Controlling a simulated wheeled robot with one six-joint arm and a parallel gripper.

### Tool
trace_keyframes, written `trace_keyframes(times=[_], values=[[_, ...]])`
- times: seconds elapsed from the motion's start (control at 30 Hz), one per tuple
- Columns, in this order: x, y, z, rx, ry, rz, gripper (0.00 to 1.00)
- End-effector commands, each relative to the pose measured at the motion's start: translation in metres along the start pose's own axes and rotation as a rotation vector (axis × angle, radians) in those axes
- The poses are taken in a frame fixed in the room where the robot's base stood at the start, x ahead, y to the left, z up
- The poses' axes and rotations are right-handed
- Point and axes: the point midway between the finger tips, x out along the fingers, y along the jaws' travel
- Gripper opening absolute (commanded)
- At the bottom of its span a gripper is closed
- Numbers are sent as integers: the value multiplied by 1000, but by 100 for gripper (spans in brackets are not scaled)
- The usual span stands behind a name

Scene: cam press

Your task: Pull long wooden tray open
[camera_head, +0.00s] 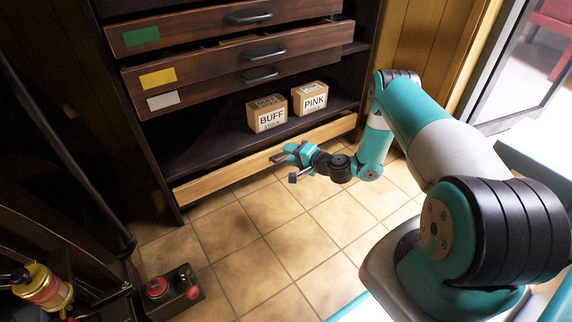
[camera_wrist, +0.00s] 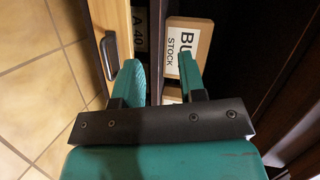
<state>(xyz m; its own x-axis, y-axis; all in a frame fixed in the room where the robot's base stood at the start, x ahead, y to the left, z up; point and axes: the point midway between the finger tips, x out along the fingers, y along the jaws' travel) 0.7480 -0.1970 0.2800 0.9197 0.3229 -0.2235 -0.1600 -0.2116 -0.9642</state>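The long wooden tray (camera_head: 225,176) is the low, light wood front at the bottom of the dark cabinet. In the wrist view the tray front (camera_wrist: 113,20) runs along the left, with a black bar handle (camera_wrist: 110,55). Behind it is a narrow gap with a white label inside, so the tray appears slightly out. My gripper (camera_head: 283,158) is in front of the tray's middle. In the wrist view my gripper (camera_wrist: 160,80) is open with nothing between its fingers. Its left finger lies beside the handle, over the tray's front edge; contact cannot be told.
Boxes marked BUFF (camera_head: 267,119) and PINK (camera_head: 313,101) stand on the shelf just above the tray. Drawers with green, yellow and white labels are higher up. A red-buttoned control box (camera_head: 172,291) is at lower left. The tiled floor before the tray is clear.

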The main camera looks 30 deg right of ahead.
Motion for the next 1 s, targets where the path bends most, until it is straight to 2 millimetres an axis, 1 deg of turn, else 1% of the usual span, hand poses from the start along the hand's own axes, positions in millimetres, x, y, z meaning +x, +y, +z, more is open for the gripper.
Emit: trace_keyframes(times=[0.03, 0.1, 0.2, 0.3, 0.37, 0.47, 0.57, 0.9, 1.0], values=[[-10, 36, -5, 56, 70, 5, 38], [-22, 68, -12, 115, 156, 6, 38], [-36, 98, -16, 173, 243, 8, 38], [-42, 114, -18, 202, 288, 9, 38], [-41, 118, -19, 207, 299, 9, 38], [-30, 121, -22, 207, 299, 8, 38], [-12, 122, -26, 204, 297, 5, 38], [64, 126, -48, 200, 294, 5, 38], [84, 127, -54, 201, 293, 6, 38]])
